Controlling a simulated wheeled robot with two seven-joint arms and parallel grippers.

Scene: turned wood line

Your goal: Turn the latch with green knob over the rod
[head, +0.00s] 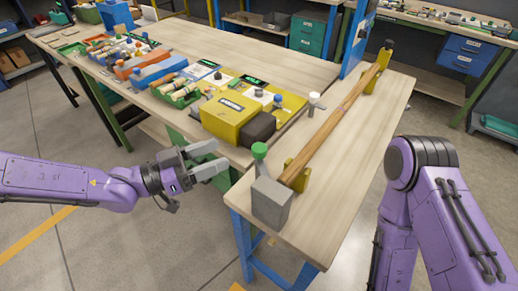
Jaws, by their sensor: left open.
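The long wooden rod (336,119) lies along the right part of the table in yellow supports, one near (298,172) and one far (379,77). A grey block (271,203) stands at its near end. The green knob (259,150) sticks up just left of the rod's near end, behind the grey block. The latch body under the knob is too small to make out clearly. My left gripper (222,157) is open and empty, left of the green knob and apart from it, near the table's edge. My right arm shows at the right; its gripper is out of view.
A white knob (315,98) on a post stands left of the rod's middle. A yellow box (230,115) with a dark end sits left of it, with coloured trays (155,72) farther along. The table top (352,165) right of the rod is clear. A blue post (358,40) rises behind.

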